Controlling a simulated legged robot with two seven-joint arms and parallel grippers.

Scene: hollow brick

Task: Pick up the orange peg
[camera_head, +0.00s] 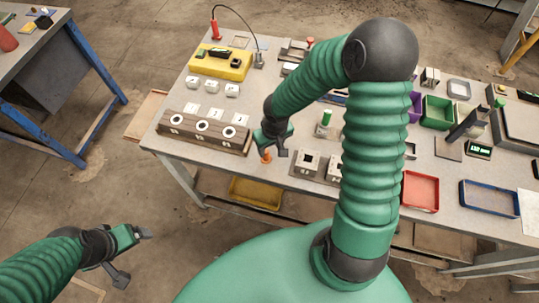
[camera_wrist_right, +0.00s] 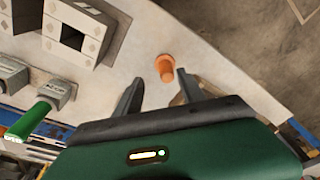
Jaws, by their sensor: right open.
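The orange peg (camera_head: 266,156) stands near the front edge of the workbench, just below my right gripper (camera_head: 271,147) in the head view. In the right wrist view the orange peg (camera_wrist_right: 165,67) shows ahead of and between the two open fingers of my right gripper (camera_wrist_right: 160,92). The fingers do not touch it. Nothing is in the jaws. My left gripper (camera_head: 137,252) is off to the lower left, over the floor and away from the bench; its fingers show apart.
A brown block with three round holes (camera_head: 202,129) lies left of the peg. Grey hollow blocks (camera_head: 306,163) stand to its right, one showing close in the wrist view (camera_wrist_right: 85,30). Red (camera_head: 421,208) and blue (camera_head: 490,212) trays lie at right.

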